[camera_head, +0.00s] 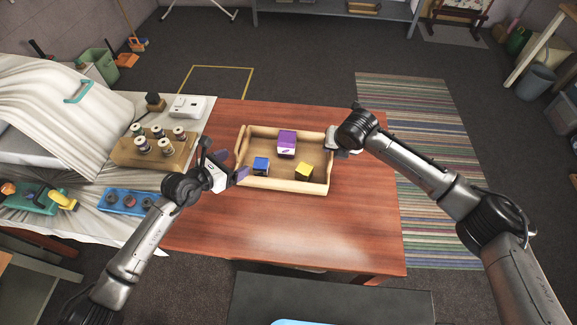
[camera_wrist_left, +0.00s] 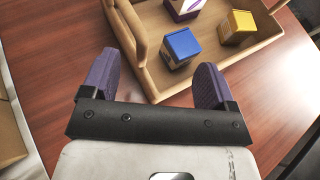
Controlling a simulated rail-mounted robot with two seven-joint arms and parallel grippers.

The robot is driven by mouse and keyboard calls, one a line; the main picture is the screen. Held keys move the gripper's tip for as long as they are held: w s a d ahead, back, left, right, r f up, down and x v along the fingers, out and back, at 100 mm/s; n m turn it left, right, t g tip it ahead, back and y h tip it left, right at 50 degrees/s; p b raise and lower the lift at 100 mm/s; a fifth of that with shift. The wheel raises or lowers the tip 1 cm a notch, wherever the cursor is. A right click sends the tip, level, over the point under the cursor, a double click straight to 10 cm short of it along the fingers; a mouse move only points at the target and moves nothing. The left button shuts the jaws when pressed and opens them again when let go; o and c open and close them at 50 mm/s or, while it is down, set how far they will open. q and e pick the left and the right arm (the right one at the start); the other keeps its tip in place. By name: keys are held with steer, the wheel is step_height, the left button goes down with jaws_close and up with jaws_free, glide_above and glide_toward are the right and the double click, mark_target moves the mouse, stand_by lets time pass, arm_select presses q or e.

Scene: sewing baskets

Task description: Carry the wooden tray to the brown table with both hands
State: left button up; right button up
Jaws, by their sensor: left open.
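The wooden tray (camera_head: 285,184) sits level on a reddish-brown wooden table (camera_head: 300,228). It holds a purple box (camera_head: 287,143), a blue box (camera_head: 261,166) and a yellow box (camera_head: 304,171). My left gripper (camera_head: 234,165) is open at the tray's left end. In the left wrist view its purple fingers (camera_wrist_left: 156,82) are spread, with the tray's handle end (camera_wrist_left: 127,32) ahead between them; I cannot tell whether they touch it. My right gripper (camera_head: 343,150) is at the tray's right handle; its fingers are mostly hidden and its grip cannot be made out.
A cloth-covered surface at left holds a wooden spool rack (camera_head: 158,151), a blue holder (camera_head: 127,201) and a white device (camera_head: 191,106). A striped rug (camera_head: 440,170) lies right of the table. The table's front and right areas are bare.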

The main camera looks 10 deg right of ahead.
arm_select(q)
steer(key=v, duration=0.9)
arm_select(e)
steer(key=shift+o, duration=0.2)
steer(key=o, duration=0.7)
steer(key=shift+o, duration=0.2)
steer(key=v, duration=1.2)
